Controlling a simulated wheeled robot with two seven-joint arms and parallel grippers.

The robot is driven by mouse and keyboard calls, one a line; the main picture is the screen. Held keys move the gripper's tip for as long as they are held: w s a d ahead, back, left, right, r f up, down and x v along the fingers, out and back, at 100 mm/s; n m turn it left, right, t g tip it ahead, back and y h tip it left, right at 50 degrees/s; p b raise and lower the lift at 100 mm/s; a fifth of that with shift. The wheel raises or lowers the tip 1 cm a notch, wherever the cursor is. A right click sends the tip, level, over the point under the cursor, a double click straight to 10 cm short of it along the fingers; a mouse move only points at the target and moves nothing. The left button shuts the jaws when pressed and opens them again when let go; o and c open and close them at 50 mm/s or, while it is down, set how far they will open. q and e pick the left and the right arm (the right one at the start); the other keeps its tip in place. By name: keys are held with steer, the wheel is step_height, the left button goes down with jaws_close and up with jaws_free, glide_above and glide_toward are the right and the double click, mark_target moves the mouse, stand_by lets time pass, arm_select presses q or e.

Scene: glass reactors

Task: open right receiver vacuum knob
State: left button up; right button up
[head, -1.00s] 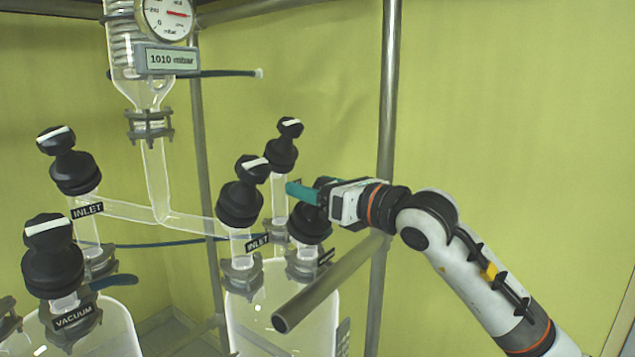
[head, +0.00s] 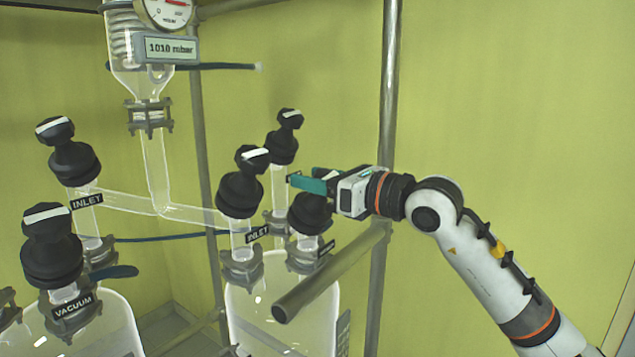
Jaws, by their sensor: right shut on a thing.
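The right receiver (head: 268,310) is a clear glass vessel at the lower middle of the head view. The right receiver vacuum knob (head: 310,214) is black and stands at the vessel's right neck, above a small dark label (head: 327,247) too oblique to read. My right gripper (head: 308,183) reaches in from the right with teal fingers at the top of this knob. It is shut on the knob's handle, which the fingers and gripper body mostly hide. The handle's turn angle cannot be seen. My left gripper is out of view.
A black INLET knob (head: 241,190) stands close left of the gripper, and another black knob (head: 284,140) rises behind. A metal rail (head: 325,285) runs below my right arm, and an upright post (head: 389,110) stands behind it. The left receiver (head: 110,325) is at lower left.

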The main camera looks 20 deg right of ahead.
steer(key=n+g+y, duration=0.2)
steer(key=n, duration=0.1)
steer(key=n+g+y+b, duration=0.1)
steer(key=n+g+y, duration=0.1)
steer(key=shift+s+a+n+g, duration=0.2)
steer(key=shift+n+g, duration=0.1)
steer(key=shift+n, duration=0.1)
steer(key=n+g, duration=0.1)
steer(key=n+g+y, duration=0.1)
steer(key=n+g, duration=0.1)
steer(key=shift+s+a+n, duration=0.15)
steer(key=shift+s+n, duration=0.05)
steer(key=shift+n, duration=0.1)
steer(key=n+g, duration=0.2)
steer(key=shift+s+g, duration=0.15)
steer(key=shift+g, duration=0.15)
steer(key=n+g+p, duration=0.1)
steer(key=n+g, duration=0.1)
steer(key=n, duration=0.1)
steer(key=shift+s+g+p, duration=0.2)
steer(key=shift+g+p, duration=0.2)
steer(key=shift+s+f+n+g+h+p, duration=0.15)
steer(key=shift+n+g+h+p, duration=0.35)
steer(key=shift+n+g, duration=0.55)
steer(key=shift+f+n+g+p, duration=0.15)
steer(key=shift+n+g+p, duration=0.2)
steer(key=shift+n, duration=0.1)
steer(key=shift+f+h, duration=0.1)
steer(key=shift+h, duration=0.2)
steer(key=o, duration=1)
